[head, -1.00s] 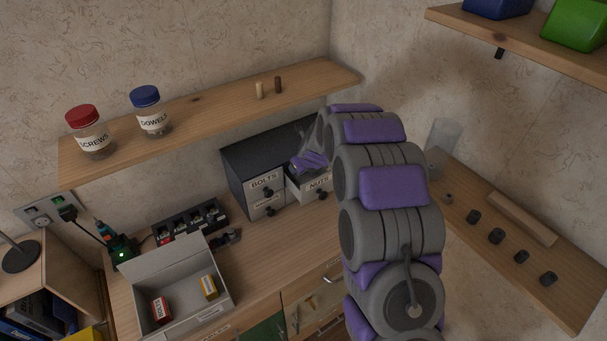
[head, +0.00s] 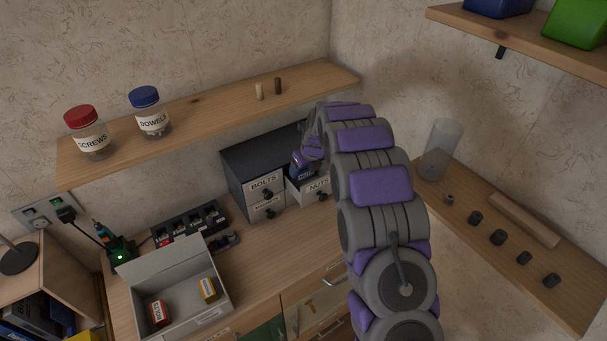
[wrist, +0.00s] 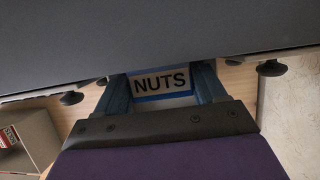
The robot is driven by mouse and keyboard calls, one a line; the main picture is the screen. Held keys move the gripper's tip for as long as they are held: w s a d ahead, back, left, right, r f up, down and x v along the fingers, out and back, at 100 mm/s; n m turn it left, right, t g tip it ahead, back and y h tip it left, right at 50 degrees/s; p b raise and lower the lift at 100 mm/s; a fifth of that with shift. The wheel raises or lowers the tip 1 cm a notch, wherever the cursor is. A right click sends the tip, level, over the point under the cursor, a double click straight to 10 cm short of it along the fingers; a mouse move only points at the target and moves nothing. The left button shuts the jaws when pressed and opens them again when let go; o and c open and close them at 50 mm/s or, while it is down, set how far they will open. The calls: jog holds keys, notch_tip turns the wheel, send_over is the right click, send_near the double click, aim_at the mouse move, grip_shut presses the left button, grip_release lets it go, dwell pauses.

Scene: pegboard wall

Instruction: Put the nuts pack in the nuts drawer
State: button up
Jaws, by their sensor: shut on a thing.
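The nuts drawer (head: 317,186), labelled NUTS, is pulled out at the right of the dark cabinet (head: 262,150). My gripper (head: 299,170) is over the open drawer, at the cabinet's front. It is shut on the nuts pack, which shows blue with a white NUTS label (wrist: 160,83) between the fingers in the wrist view. The fingers (wrist: 162,85) lie on both sides of it. The dark cabinet top (wrist: 150,35) fills the upper wrist view. The drawer's inside is mostly hidden by my gripper and arm; I cannot tell whether the pack touches it.
The bolts drawer (head: 264,184) is shut beside the nuts drawer. An open grey box (head: 205,318) holds a red pack (head: 158,313) and a yellow pack (head: 208,289). A wooden shelf (head: 215,108) with jars hangs above.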

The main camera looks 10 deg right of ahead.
jog(key=shift+f, duration=1.45)
jog(key=o, duration=0.8)
jog(key=shift+o, duration=0.2)
